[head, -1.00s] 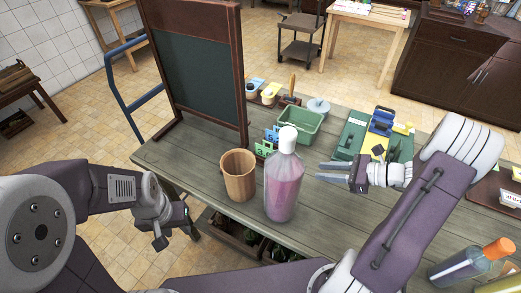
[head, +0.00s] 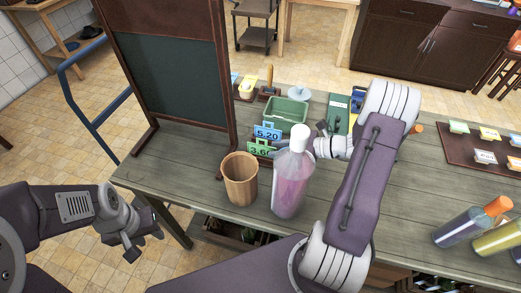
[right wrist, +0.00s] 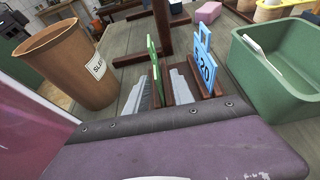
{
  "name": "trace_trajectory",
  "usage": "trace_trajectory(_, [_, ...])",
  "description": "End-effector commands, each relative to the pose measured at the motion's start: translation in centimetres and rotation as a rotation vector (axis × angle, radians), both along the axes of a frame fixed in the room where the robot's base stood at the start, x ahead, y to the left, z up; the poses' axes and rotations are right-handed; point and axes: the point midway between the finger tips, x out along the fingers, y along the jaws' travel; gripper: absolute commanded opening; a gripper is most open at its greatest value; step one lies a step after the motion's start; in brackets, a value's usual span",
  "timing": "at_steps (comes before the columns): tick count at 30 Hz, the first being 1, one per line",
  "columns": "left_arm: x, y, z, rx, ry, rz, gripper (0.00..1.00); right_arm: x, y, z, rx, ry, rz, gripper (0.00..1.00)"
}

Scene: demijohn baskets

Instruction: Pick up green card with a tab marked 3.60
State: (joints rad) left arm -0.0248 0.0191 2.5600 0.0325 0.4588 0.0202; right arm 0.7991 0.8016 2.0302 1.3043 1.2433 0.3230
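The green card (head: 258,150) marked 3.60 stands on the table between the wooden cup and the bottle, in front of a blue card (head: 267,132) marked 5.20. In the right wrist view the green card (right wrist: 153,65) is seen nearly edge-on, upright by a brown wooden holder. My right gripper (right wrist: 161,82) is open, one finger on each side of the green card, with gaps visible. In the head view its fingers are largely hidden behind the bottle. My left gripper (head: 144,245) is open and empty, off the table's front left edge.
A clear bottle of pink liquid (head: 291,185) and the wooden cup (head: 240,180) stand close in front of the cards. A green tub (head: 286,112) is behind. A chalkboard (head: 175,75) stands at left. More bottles (head: 462,228) are at right.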

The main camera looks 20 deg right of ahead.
Motion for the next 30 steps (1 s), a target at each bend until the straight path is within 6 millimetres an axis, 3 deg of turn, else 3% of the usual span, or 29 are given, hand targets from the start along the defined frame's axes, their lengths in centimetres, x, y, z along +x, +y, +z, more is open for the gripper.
trace_trajectory(6, [0.0,0.0,0.3,0.000,0.000,0.000,0.36,1.6,3.0,-1.8,0.002,0.002,0.004,0.29])
trace_trajectory(14, [0.0,0.0,0.3,0.000,0.000,0.000,0.36,2.0,3.3,-2.0,-0.001,0.001,0.001,0.29])
trace_trajectory(18, [0.0,0.0,0.3,0.000,0.000,0.000,0.36,2.0,3.3,-2.0,0.000,0.000,0.001,0.00])
trace_trajectory(30, [0.0,0.0,0.3,0.000,0.000,0.000,0.36,2.0,3.2,-1.8,0.000,0.000,0.001,0.00])
